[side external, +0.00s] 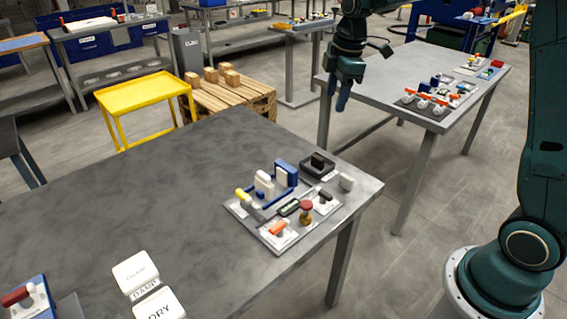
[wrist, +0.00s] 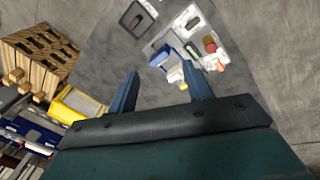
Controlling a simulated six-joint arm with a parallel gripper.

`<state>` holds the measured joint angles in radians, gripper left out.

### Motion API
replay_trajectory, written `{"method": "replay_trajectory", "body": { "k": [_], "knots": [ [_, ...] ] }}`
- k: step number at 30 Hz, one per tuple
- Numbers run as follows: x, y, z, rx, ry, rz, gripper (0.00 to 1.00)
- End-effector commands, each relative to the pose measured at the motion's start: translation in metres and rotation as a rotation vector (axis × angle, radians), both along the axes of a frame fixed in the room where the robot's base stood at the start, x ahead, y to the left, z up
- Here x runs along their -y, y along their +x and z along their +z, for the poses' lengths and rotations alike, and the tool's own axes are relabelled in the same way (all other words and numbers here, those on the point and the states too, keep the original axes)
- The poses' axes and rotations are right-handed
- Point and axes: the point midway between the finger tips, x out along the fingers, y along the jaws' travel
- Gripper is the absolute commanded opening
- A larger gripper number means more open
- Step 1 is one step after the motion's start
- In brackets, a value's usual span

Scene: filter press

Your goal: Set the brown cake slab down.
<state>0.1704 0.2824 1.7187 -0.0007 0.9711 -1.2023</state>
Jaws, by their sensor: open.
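My gripper (side external: 341,98) hangs in the air beyond the far edge of the near table, its blue fingers pointing down. In the wrist view the fingers (wrist: 161,75) are apart with nothing held between them. A dark, brownish block (side external: 318,161) sits in a black tray (side external: 329,174) at the far right of the near table. It also shows in the wrist view as a small dark slab (wrist: 136,20) in a tray (wrist: 150,9). I cannot tell for sure that it is the cake slab. White pads marked DAMP (side external: 133,272) and DRY (side external: 160,305) lie at the near edge.
A small press with a blue frame and white plates (side external: 265,183) stands on a grey board beside the black tray, with a red-brown knob (side external: 305,206) and orange handle (side external: 278,229). The table's middle is clear.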

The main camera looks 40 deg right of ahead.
Motion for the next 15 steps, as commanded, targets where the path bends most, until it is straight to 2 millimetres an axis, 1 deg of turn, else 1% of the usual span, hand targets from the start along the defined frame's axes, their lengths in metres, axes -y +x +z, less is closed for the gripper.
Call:
{"method": "replay_trajectory", "body": {
  "k": [1, 6, 10, 15],
  "knots": [
    [-0.005, -0.011, 0.010, 0.017, 0.004, -0.034, 0.50],
    [-0.021, -0.047, 0.034, 0.063, 0.031, -0.168, 0.50],
    [-0.031, -0.076, 0.049, 0.100, 0.055, -0.270, 0.50],
    [-0.044, -0.114, 0.061, 0.146, 0.094, -0.402, 0.50]
  ]
}}
